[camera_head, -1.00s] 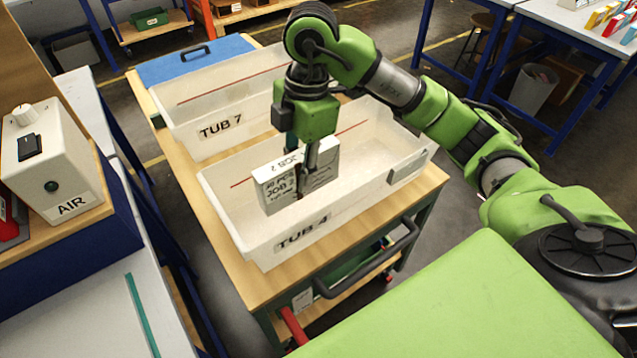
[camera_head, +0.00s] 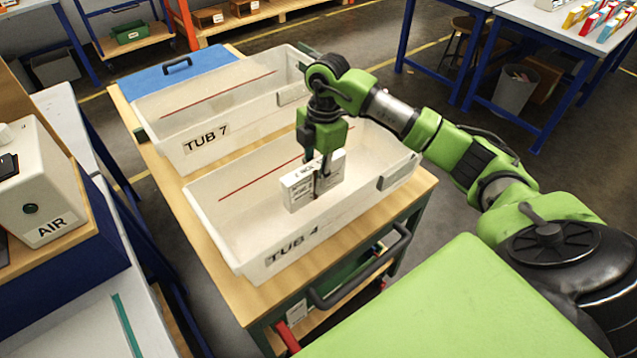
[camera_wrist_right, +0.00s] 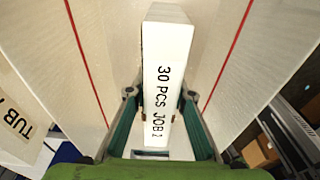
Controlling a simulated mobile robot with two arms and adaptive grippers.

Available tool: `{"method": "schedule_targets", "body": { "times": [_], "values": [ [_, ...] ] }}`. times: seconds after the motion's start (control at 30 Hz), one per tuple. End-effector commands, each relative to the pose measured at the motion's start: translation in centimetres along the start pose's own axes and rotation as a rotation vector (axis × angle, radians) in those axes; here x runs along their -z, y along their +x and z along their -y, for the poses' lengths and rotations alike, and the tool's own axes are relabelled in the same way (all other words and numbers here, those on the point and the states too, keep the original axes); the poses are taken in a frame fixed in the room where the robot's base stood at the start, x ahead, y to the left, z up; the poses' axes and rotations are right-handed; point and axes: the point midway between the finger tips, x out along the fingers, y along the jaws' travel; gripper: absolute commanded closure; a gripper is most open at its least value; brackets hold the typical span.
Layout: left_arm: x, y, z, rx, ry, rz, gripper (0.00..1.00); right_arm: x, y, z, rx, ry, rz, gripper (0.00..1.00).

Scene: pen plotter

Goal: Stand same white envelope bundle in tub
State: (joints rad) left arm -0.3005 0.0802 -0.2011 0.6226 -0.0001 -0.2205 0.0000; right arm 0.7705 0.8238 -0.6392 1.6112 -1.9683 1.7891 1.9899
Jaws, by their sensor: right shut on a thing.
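The white envelope bundle (camera_head: 300,190) is upright in my right gripper (camera_head: 318,185), inside the walls of the white tub labelled TUB 4 (camera_head: 335,222). My right gripper is shut on it, one finger on each side. In the right wrist view the bundle (camera_wrist_right: 167,60) stands between the two fingers (camera_wrist_right: 160,112), its edge reading "30 PCS JOB" towards the camera. The tub's walls with red lines (camera_wrist_right: 85,60) rise on both sides. The head view does not show clearly whether the bundle's bottom touches the tub floor. My left gripper is out of view.
A second white tub, TUB 7 (camera_head: 175,128), stands behind on the same wooden-topped cart (camera_head: 215,290). A blue lid (camera_head: 160,83) with a handle lies at the back. The AIR box (camera_head: 35,190) is on the left bench. The rest of TUB 4 looks empty.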

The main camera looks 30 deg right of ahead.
Motion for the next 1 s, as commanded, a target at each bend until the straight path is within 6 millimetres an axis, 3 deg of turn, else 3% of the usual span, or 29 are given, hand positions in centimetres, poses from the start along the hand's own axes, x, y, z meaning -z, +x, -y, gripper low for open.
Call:
{"method": "schedule_targets", "body": {
  "times": [0.3, 0.5, 0.87, 0.9, 0.93, 1.0],
  "values": [
    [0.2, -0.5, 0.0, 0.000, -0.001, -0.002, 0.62, -2.2, 2.3, -0.9, 0.002, 0.002, 0.000, 1.00],
    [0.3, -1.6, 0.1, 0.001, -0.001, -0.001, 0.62, -2.4, 4.8, -0.9, 0.000, 0.000, 0.000, 1.00],
    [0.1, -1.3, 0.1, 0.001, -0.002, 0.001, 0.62, -2.5, 5.4, -0.9, -0.001, -0.001, 0.000, 1.00],
    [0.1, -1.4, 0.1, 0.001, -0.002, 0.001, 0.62, -2.5, 5.4, -0.9, -0.001, -0.001, 0.001, 0.73],
    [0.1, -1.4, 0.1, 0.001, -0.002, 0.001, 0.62, -2.5, 5.4, -0.9, -0.001, -0.001, 0.001, 0.65],
    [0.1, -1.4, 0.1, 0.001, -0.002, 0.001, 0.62, -2.5, 5.4, -0.9, -0.001, 0.000, 0.001, 0.61]
  ]
}}
